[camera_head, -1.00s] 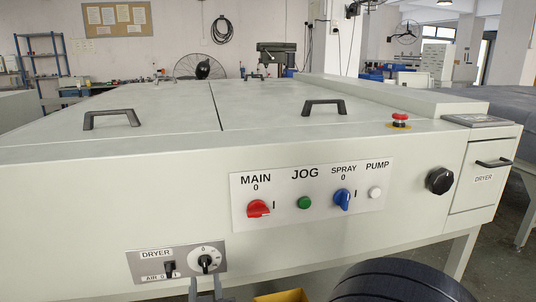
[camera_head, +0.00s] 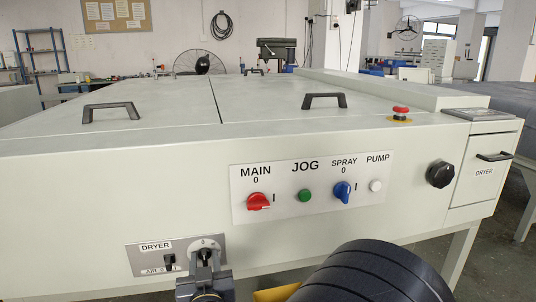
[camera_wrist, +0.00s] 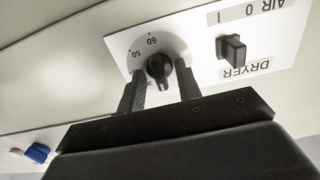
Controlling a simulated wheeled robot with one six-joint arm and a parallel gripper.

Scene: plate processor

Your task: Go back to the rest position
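My gripper (camera_head: 205,280) is in front of the dryer panel (camera_head: 136,262), low on the machine's front, and hides part of its dial. In the wrist view my gripper (camera_wrist: 160,72) is open, its two dark fingers apart. The black dial knob (camera_wrist: 158,68) shows between the fingertips, with a gap on each side. Nothing is held. The knob (camera_head: 206,255) also shows just above my gripper in the head view. How far the fingertips are from the panel is hard to tell.
The plate processor's front holds a red MAIN switch (camera_head: 258,201), green JOG button (camera_head: 305,195), blue SPRAY switch (camera_head: 343,192) and black round knob (camera_head: 440,175). A red emergency button (camera_head: 400,111) and black lid handles (camera_head: 111,111) are on top. Several small numbers ring the dial.

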